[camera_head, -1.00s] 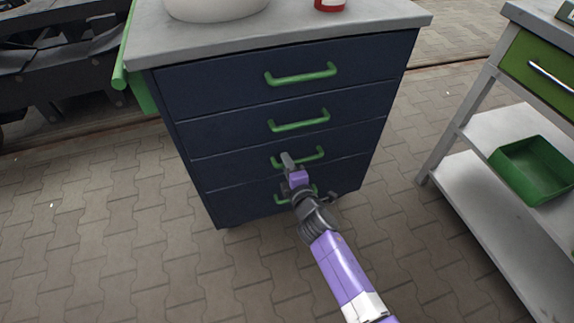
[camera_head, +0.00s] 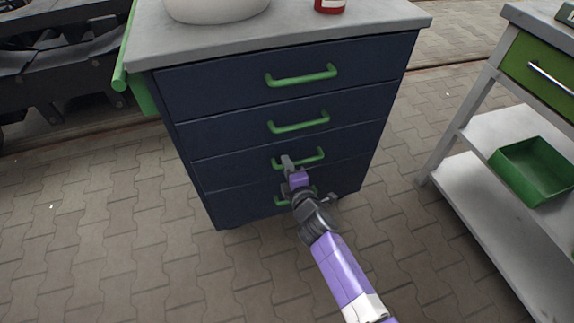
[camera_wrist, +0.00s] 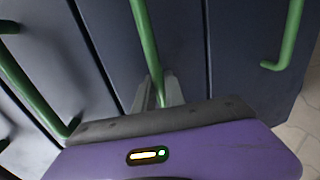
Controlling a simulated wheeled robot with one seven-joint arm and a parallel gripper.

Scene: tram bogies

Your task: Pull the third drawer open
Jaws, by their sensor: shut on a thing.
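The dark blue cabinet (camera_head: 185,85) has a stack of drawers with green bar handles. The third drawer (camera_head: 228,171) from the top looks flush with the drawers around it. My gripper (camera_head: 288,163) is at the left part of the third drawer's handle (camera_head: 313,156). In the wrist view, my gripper (camera_wrist: 158,95) is shut on this handle (camera_wrist: 147,40), with a finger on each side of the bar. The fingers hide a short stretch of the handle, and my wrist partly covers the bottom drawer's handle (camera_head: 281,200).
The second drawer's handle (camera_head: 299,121) is just above, and the top one (camera_head: 301,76) higher. At right stands a grey workbench (camera_head: 468,100) with a green bin (camera_head: 530,172) on its shelf. Paved floor (camera_head: 120,240) in front of the cabinet is clear.

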